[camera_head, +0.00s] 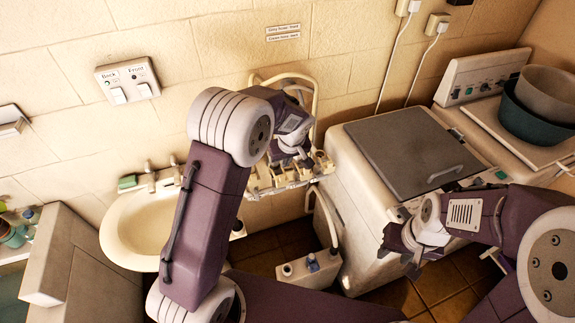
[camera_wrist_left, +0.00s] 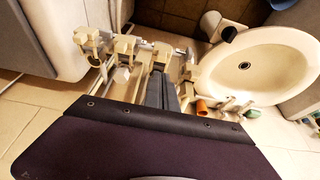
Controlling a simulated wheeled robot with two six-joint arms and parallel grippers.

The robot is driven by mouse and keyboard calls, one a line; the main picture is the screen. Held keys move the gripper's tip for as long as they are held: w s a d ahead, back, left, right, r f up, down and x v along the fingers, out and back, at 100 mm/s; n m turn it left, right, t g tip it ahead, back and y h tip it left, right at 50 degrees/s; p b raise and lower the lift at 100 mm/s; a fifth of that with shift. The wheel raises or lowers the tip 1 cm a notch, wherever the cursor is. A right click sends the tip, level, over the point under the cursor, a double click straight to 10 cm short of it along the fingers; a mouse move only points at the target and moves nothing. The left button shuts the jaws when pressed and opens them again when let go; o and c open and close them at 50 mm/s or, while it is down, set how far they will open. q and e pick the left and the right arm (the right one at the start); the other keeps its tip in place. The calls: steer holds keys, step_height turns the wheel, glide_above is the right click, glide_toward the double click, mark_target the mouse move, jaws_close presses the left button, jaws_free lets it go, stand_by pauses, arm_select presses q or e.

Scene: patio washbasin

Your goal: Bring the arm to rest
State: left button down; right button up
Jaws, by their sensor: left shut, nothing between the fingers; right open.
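My left arm (camera_head: 205,215) rises in front of the washbasin and bends over at a high elbow. Its gripper (camera_head: 303,160) points down near the pale pipes and taps on the wall between basin and washing machine. In the left wrist view the gripper's fingers (camera_wrist_left: 163,92) are closed together with nothing between them; pale pipe fittings lie behind them. I cannot tell whether they touch. My right arm (camera_head: 485,215) comes in from the right, and its gripper (camera_head: 400,256) is open and empty in front of the washing machine.
A washing machine (camera_head: 365,200) with a grey lid (camera_head: 415,150) stands right of the pipes. Dark tubs (camera_head: 535,115) sit on another appliance. A small white box (camera_head: 308,270) is on the tiled floor.

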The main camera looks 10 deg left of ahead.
arm_select(q)
steer(key=s+a+f+n+b, duration=0.1)
steer(key=s+a+f+b, duration=0.5)
steer(key=b, duration=0.6)
steer(key=s+d+f+m+g+h, duration=0.1)
steer(key=s+f+m, duration=0.2)
steer(key=s, duration=0.4)
steer(key=s+d+f+m+g+h+b, duration=0.1)
steer(key=s+f+m, duration=0.3)
steer(key=s, duration=0.4)
steer(key=shift+d+f+m, duration=0.15)
steer(key=shift+f+m, duration=0.15)
steer(key=shift+f, duration=0.05)
arm_select(e)
step_height(320, 180, down, 14)
steer(key=w, duration=0.1)
steer(key=shift+w+a+r, duration=0.25)
steer(key=shift+w+a, duration=0.05)
steer(key=shift+a, duration=0.15)
arm_select(q)
steer(key=shift+s, duration=0.1)
steer(key=shift+s, duration=0.1)
arm_select(e)
steer(key=shift+s, duration=0.1)
